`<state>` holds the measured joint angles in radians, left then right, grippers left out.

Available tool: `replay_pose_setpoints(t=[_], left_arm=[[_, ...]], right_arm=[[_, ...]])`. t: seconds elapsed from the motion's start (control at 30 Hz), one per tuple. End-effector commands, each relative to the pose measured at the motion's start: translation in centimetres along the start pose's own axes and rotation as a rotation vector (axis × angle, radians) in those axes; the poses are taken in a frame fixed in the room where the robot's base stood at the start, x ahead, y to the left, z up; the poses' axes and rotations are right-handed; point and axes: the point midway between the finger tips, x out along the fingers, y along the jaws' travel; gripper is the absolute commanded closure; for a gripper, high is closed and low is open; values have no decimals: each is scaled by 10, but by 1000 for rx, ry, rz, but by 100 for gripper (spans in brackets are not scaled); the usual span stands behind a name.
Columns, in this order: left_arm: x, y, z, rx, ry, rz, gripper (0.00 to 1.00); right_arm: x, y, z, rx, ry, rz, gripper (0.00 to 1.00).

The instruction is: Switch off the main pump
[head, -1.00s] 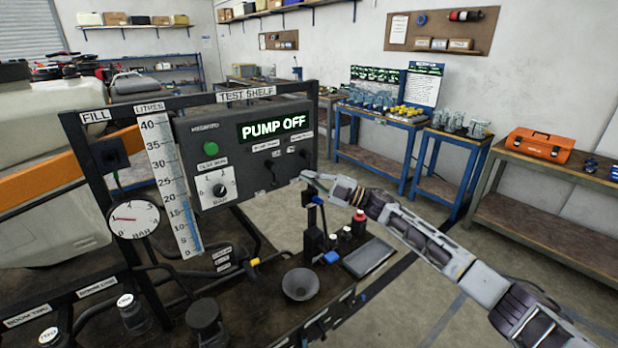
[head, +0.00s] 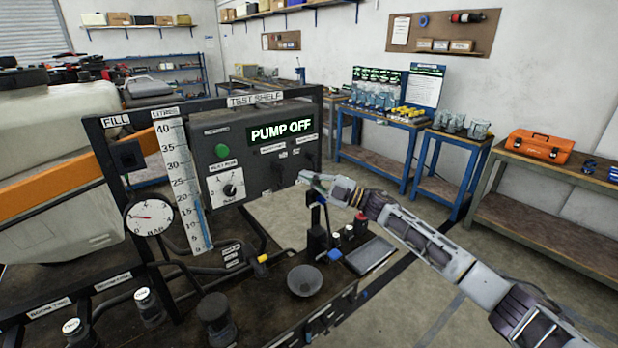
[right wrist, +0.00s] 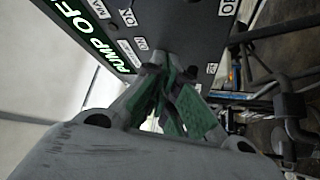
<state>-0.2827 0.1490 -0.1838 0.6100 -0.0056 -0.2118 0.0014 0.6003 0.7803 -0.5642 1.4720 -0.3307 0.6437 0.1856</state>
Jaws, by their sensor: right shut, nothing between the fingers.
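The grey control box (head: 215,155) under the TEST SHELF sign has a lit display (head: 282,131) reading PUMP OFF. Below the display are two small labelled switches; the left one (head: 277,172) and the right one (head: 309,160) look dark, and their lever positions are too small to tell surely. My right gripper (head: 304,178) is just in front of the box's lower right part. In the right wrist view its fingers (right wrist: 165,92) are together with nothing between them, close to the panel (right wrist: 172,25) and hiding part of it near the MAIN label. My left gripper is not in view.
Blue benches (head: 385,120) are behind.

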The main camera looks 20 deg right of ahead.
Motion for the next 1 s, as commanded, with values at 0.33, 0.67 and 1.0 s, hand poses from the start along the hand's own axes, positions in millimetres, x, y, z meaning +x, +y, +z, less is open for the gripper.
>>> replay_pose_setpoints(t=[0.33, 0.67, 1.0], left_arm=[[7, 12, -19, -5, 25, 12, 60], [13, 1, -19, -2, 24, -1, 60], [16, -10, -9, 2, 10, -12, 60]], right_arm=[[-35, -4, 2, 1, -4, -2, 100], [-70, -5, 2, 1, -4, -2, 100], [-95, -4, 1, 0, -2, -1, 100]])
